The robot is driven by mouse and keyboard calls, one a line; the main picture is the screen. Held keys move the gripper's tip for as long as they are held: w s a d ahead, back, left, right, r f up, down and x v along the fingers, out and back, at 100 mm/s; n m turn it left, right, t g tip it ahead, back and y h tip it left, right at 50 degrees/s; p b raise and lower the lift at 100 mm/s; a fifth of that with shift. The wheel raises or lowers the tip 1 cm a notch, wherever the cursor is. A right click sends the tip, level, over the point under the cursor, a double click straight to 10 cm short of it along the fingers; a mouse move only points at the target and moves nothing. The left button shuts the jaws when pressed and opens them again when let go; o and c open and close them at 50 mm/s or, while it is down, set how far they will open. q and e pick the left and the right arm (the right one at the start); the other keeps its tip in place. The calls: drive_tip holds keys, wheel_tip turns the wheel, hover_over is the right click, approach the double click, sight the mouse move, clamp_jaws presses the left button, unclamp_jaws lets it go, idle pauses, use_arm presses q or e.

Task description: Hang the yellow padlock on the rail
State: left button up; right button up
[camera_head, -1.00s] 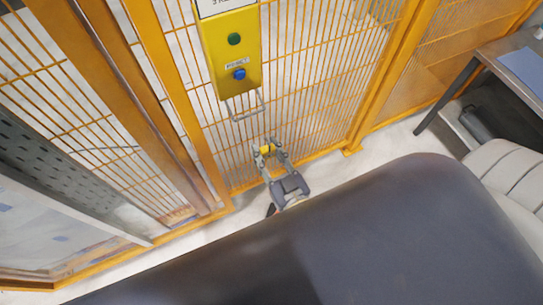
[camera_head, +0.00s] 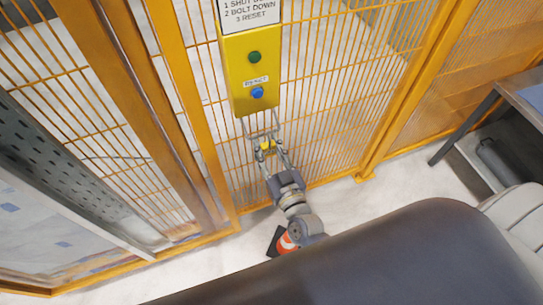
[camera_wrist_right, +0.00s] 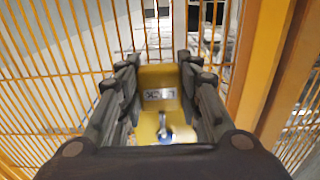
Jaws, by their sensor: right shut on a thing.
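My right gripper (camera_head: 267,150) is shut on the yellow padlock (camera_head: 267,145), just below the yellow control box. The rail (camera_head: 262,134) looks like a thin grey metal loop hanging under the yellow box. The padlock and fingertips are close to its lower bar, and I cannot tell whether they touch it. My left gripper is out of view.
The yellow box (camera_head: 250,70) has a green button, a blue reset button and a sign above. It is in front of orange mesh fencing (camera_head: 320,100). A traffic cone (camera_head: 287,243) stands on the floor by my right arm. A table (camera_head: 520,90) is at right.

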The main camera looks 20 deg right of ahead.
drive_tip(key=shift+w+f+b, duration=0.4)
drive_tip(key=shift+w+b, duration=0.05)
drive_tip(key=shift+w, duration=0.25)
drive_tip(key=shift+w+f+b, duration=0.4)
drive_tip(key=shift+w, duration=0.25)
drive_tip(key=o, duration=1.2)
drive_tip(key=shift+c, duration=0.2)
drive_tip(key=s, duration=1.2)
drive_tip(key=shift+d, duration=0.15)
